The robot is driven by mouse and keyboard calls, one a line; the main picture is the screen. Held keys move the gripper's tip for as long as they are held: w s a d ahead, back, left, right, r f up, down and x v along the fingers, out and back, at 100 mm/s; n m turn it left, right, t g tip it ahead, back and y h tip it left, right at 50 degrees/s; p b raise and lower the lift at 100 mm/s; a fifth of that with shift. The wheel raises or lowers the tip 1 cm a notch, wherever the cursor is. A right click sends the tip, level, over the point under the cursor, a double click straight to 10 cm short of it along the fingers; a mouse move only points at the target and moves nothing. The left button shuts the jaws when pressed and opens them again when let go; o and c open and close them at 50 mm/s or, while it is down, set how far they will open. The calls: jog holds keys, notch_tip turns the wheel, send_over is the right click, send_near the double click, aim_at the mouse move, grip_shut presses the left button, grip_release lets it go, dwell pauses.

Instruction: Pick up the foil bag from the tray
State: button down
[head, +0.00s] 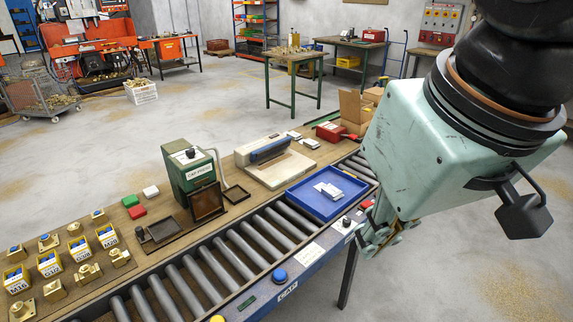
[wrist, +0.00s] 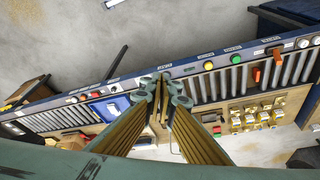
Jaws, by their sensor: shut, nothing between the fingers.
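The blue tray (head: 304,206) sits on the roller conveyor at its right part. A small pale, whitish item (head: 328,191) lies in the tray; it is too small to tell whether it is the foil bag. My gripper (head: 373,245) is to the right of the tray and apart from it, in front of the conveyor's near edge. In the wrist view my gripper (wrist: 165,82) has its fingertips together and holds nothing. The tray (wrist: 117,105) shows there to the left of the fingers, partly hidden by them.
A green press (head: 187,165) and a beige sealing machine (head: 275,165) stand on the bench behind the conveyor. Yellow boxes and brass parts (head: 80,250) fill its left end. A red device (head: 331,131) stands beyond the tray. Buttons (head: 279,275) line the front rail.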

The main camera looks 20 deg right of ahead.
dwell(0.3)
jog(key=c, duration=1.3)
grip_release()
jog(key=shift+c, duration=0.2)
